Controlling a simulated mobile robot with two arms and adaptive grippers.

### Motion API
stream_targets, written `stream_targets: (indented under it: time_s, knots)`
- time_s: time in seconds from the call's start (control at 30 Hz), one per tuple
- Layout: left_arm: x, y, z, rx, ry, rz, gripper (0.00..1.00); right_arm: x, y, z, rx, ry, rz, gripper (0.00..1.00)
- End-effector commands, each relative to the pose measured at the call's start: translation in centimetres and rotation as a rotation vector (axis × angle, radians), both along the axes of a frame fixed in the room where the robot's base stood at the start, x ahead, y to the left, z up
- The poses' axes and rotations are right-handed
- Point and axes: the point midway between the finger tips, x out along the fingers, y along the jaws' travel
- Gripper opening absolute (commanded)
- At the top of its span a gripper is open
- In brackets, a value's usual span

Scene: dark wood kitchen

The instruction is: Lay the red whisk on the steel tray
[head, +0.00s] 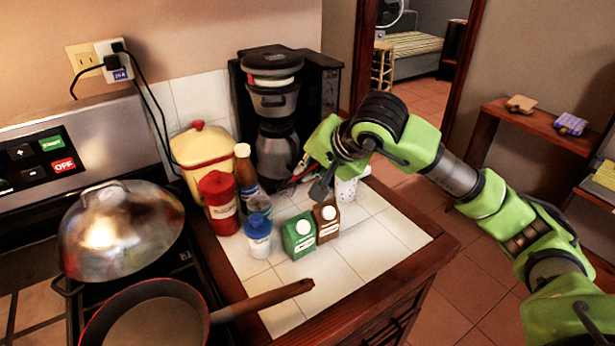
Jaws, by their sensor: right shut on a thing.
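My right gripper (317,178) is over the back of the white tiled counter, in front of the coffee maker. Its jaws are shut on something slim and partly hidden. Small red parts, apparently the red whisk (304,165), show at the fingers; its full shape is hidden by the gripper and too small to make out. I cannot pick out a steel tray in this view. My left gripper is not in view.
A white speckled cup (346,190) stands beside the gripper. A pan handle (268,299) overhangs the counter front. Bare tiles lie at right.

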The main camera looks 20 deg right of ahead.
Motion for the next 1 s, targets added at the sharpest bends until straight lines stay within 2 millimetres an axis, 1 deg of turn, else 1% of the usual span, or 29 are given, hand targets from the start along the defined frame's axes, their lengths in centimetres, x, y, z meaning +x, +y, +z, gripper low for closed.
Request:
stream_targets:
  time_s: [0.03, 0.1, 0.2, 0.5, 0.6, 0.63, 0.67, 0.7, 1.0]
  knots:
    - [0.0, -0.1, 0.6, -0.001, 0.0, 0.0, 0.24, -0.2, -0.1, -0.7, -0.003, 0.007, -0.001, 0.0]
    - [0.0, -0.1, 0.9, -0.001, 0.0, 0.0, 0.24, -0.2, -0.1, -1.5, -0.001, 0.006, -0.002, 0.0]
    - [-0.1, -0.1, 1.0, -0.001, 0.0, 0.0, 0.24, -0.2, -0.1, -2.2, -0.001, 0.003, 0.0, 0.0]
    - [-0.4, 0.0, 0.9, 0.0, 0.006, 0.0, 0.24, -0.1, -0.1, -2.5, -0.002, 0.0, 0.0, 0.0]
    - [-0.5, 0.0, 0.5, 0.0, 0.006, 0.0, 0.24, -0.1, -0.1, -2.8, -0.002, 0.0, 0.0, 0.0]
    - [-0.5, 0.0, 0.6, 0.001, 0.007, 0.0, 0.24, -0.1, -0.1, -2.7, -0.002, 0.0, 0.0, 0.12]
    - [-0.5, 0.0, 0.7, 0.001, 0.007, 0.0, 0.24, -0.1, -0.1, -2.7, -0.002, 0.001, -0.001, 0.2]
    - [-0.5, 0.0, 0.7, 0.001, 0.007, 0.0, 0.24, -0.1, -0.1, -2.7, -0.002, 0.001, -0.001, 0.24]
    - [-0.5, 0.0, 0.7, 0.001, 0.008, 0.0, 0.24, -0.1, -0.1, -2.6, -0.002, 0.001, -0.001, 0.24]
